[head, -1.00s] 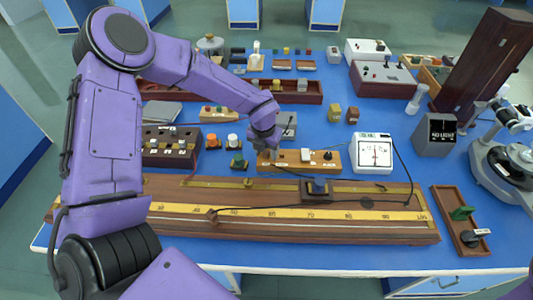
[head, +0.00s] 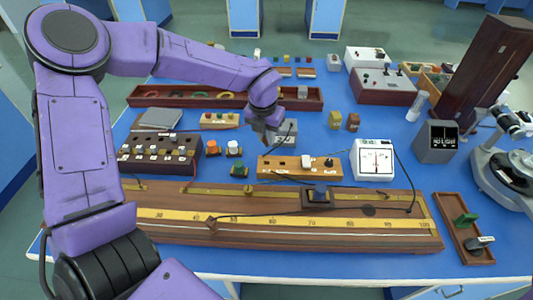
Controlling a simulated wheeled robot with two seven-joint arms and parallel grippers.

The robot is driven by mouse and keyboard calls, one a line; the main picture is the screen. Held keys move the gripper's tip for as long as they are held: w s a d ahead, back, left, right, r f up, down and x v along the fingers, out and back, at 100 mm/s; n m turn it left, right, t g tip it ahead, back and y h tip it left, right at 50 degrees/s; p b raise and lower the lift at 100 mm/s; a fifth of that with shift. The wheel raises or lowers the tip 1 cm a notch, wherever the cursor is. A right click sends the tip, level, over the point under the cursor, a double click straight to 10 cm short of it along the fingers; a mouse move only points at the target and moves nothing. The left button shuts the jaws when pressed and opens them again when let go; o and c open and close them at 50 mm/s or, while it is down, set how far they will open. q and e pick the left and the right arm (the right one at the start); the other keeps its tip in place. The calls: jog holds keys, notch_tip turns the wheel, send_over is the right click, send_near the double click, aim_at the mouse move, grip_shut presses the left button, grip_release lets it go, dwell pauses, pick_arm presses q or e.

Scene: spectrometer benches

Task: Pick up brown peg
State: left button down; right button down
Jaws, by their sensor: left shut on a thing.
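My left gripper (head: 269,138) is above the back left of the wooden plug box (head: 283,167), in front of the small grey box. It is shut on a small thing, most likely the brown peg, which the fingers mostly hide. A white plug (head: 307,161) and a dark knob (head: 329,162) show on top of the plug box. The left end of its top looks bare. My right gripper is out of view.
A long wooden metre bridge (head: 290,238) lies along the front. A white meter (head: 374,159) stands right of the plug box. Orange, white and green terminals (head: 234,148) stand left. A small grey box (head: 285,133) is behind the gripper.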

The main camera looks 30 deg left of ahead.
pick_arm(q)
jog(key=shift+r+p, duration=1)
jog(key=shift+r, duration=9.95)
jog(key=w+d+f+b, duration=0.1)
jog(key=f, duration=0.8)
jog(key=d+f+b, duration=0.2)
jog(key=f, duration=0.7)
jog(key=w+d+f+b, duration=0.1)
jog(key=f+b, duration=0.1)
jog(key=f, duration=0.7)
jog(key=shift+w+d+f, duration=0.15)
jog(key=shift+w+f, duration=0.15)
jog(key=shift+f+b, duration=1.2)
jog(key=shift+f, duration=0.45)
